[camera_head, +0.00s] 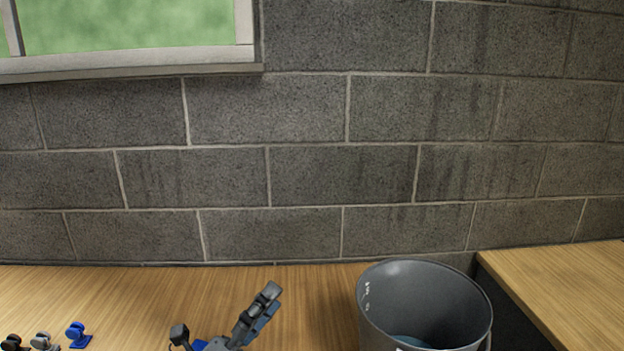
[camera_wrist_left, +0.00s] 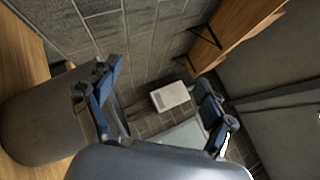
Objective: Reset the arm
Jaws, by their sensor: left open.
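My left gripper (camera_head: 222,314) is low in the middle of the head view, above the wooden work surface (camera_head: 150,300) and left of the grey bucket. It is open. Its two spread fingers also show in the left wrist view (camera_wrist_left: 157,85), with nothing visible between them nearby. My right gripper is in neither view. Small pads or caster-like parts stand at the lower left of the head view: a blue one (camera_head: 78,335), a grey one (camera_head: 43,341) and a black one (camera_head: 13,343). The black one is partly cut off by the frame.
The open grey bucket (camera_head: 440,287) stands close to the gripper's right, with something bluish low inside; it also shows in the left wrist view (camera_wrist_left: 40,125). A block wall (camera_head: 310,120) closes the back. Another wooden surface (camera_head: 570,290) is at right. A white box (camera_wrist_left: 170,96) lies beyond the fingers.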

